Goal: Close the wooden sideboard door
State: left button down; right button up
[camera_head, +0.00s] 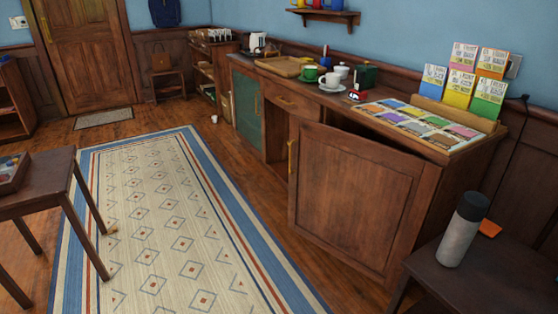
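The wooden sideboard (272,127) stands along the blue wall from the middle to the right. Its near door (350,192) is ajar and swung out toward the room. A dark gap shows above the door's top edge. The door's brass handle (292,157) is on its left edge, and its right edge meets the cabinet. The sideboard's far green-paned door (247,112) looks shut. Neither of my grippers shows in this view.
Cups, a cutting board (284,66) and a card display (424,122) cover the sideboard top. A dark bench (478,285) with a grey bottle (462,230) stands close at the right. A table (38,180) is at the left. The rug (178,220) between is mostly clear.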

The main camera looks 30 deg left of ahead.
aim_at(364, 201)
jog(key=u, duration=1.4)
jog(key=i, duration=0.9)
jog(key=z, duration=0.95)
jog(key=i, duration=0.65)
jog(key=z, duration=0.65)
